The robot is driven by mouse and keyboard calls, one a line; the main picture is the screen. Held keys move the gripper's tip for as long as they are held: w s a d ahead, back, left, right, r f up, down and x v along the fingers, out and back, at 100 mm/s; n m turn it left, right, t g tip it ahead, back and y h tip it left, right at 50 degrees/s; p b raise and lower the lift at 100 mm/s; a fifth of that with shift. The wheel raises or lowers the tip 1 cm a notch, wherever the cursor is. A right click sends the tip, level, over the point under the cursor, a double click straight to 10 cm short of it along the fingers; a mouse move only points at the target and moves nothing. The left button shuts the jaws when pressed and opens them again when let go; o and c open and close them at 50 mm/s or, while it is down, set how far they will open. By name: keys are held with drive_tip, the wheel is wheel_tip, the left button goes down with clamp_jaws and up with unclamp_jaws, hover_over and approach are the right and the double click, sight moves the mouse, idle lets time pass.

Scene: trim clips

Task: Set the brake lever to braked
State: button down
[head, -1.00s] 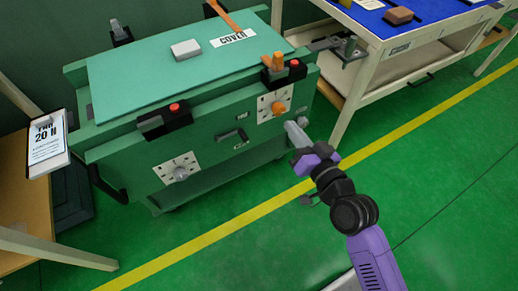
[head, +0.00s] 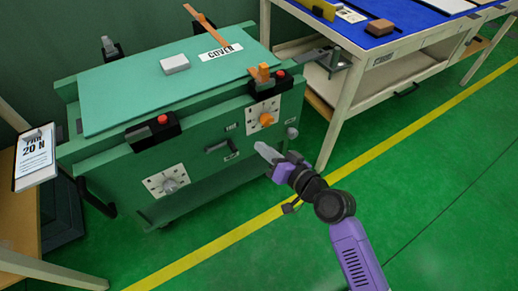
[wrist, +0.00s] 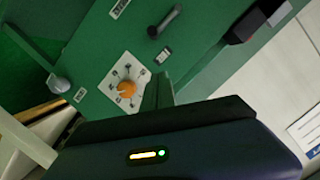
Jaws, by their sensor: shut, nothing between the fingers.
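A short dark lever (head: 230,152) sits on the green cart's front panel, between two white dial plates, with small labels above and below it. It looks like the brake lever, but I cannot read its labels or tell its setting. The lever also shows at the top of the wrist view (wrist: 165,22), slanting. My gripper (head: 264,151) is shut and empty, to the right of the lever in the head view and apart from it, below the dial with the orange knob (head: 266,120).
The green cart (head: 200,190) also has a grey-knob dial (head: 170,185), two red buttons, an orange strap-like bar (head: 205,28) and a round grey knob (head: 292,132). A workbench (head: 345,100) stands to the right. Green floor in front is clear.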

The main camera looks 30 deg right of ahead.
drive_tip(key=w+a+f+b, duration=0.1)
drive_tip(key=w+a+f, duration=0.2)
drive_tip(key=w+f, duration=0.2)
drive_tip(key=shift+r+x, duration=0.3)
drive_tip(key=shift+x, duration=1.1)
drive_tip(key=shift+b, duration=0.35)
